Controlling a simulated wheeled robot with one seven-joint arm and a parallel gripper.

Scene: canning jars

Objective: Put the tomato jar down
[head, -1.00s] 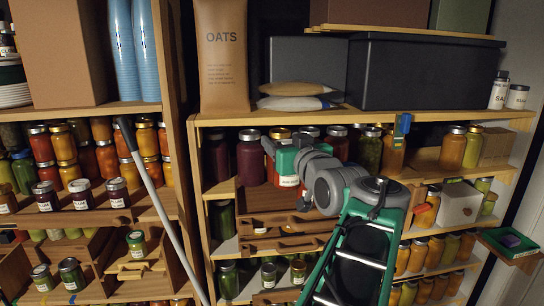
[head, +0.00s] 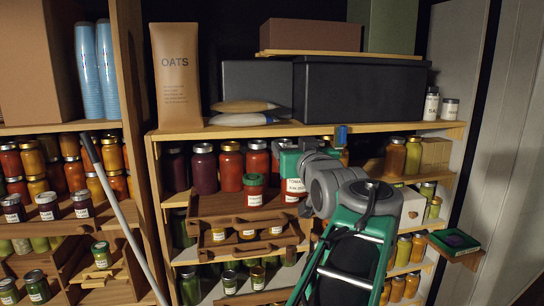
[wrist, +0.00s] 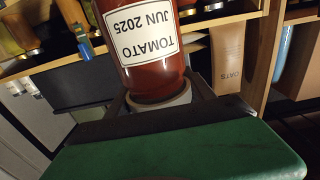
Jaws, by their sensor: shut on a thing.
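The tomato jar (head: 292,187) is red with a white label; in the wrist view (wrist: 148,60) the label reads TOMATO JUN 2025. My gripper (head: 291,160) is shut on it near the lid, which shows pale grey between the fingers in the wrist view. The jar hangs upright at the front of the middle shelf. I cannot tell if its base touches the board. A red jar with a green lid and white label (head: 253,190) stands just to its left. My gripper and arm hide part of the shelf behind and to the right.
Taller dark and red jars (head: 204,168) stand behind on the same shelf. Wooden racks with small jars (head: 247,246) sit below. An oats bag (head: 178,80) and black bin (head: 362,92) stand above. A pale pole (head: 124,220) leans at left.

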